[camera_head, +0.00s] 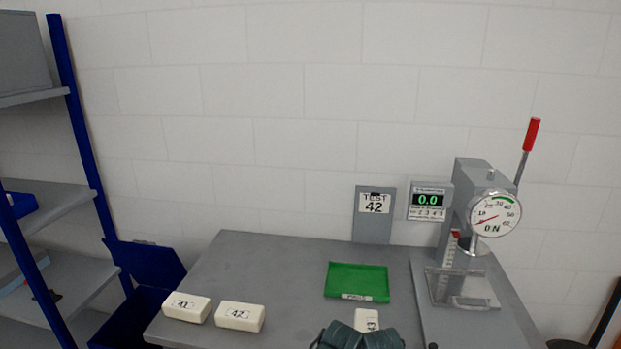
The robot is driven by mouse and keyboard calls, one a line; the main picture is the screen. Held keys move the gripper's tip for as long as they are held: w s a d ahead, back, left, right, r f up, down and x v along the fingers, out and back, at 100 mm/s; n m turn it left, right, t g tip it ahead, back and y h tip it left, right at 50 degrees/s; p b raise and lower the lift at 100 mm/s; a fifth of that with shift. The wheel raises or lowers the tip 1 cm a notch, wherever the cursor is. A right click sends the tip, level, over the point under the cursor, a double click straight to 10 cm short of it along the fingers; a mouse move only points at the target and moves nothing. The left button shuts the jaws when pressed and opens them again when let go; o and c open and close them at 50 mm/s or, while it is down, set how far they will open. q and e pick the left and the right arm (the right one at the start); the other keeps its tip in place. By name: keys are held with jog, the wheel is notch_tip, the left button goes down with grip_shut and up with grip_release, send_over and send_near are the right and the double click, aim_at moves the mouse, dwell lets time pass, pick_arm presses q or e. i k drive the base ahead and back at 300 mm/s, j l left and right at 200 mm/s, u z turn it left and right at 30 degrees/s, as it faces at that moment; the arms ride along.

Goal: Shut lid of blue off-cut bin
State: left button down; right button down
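The blue off-cut bin (126,322) stands on the floor at the lower left, beside the left end of the grey table. Its blue lid (147,262) is open, tilted up and back from the bin's rear edge. The lower part of the bin is cut off by the frame. Two dark green-grey shapes at the bottom edge, right of centre, look like parts of my arms. I cannot tell which arm each belongs to. No gripper fingers show, and nothing of mine is near the bin.
White blocks marked 41 (186,307) and 42 (240,316) sit on the table's (262,262) left front. Another white block (366,320) lies before a green tray (357,281). A gauge press (470,225) stands at right. Blue-posted shelving (76,140) rises behind the bin's left.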

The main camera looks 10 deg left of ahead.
aim_at(153, 265)
jog(key=i+j+z, duration=0.15)
jog(key=j, duration=2.25)
jog(key=i+j+z, duration=0.15)
jog(key=j, duration=2.25)
jog(key=k+l, duration=0.05)
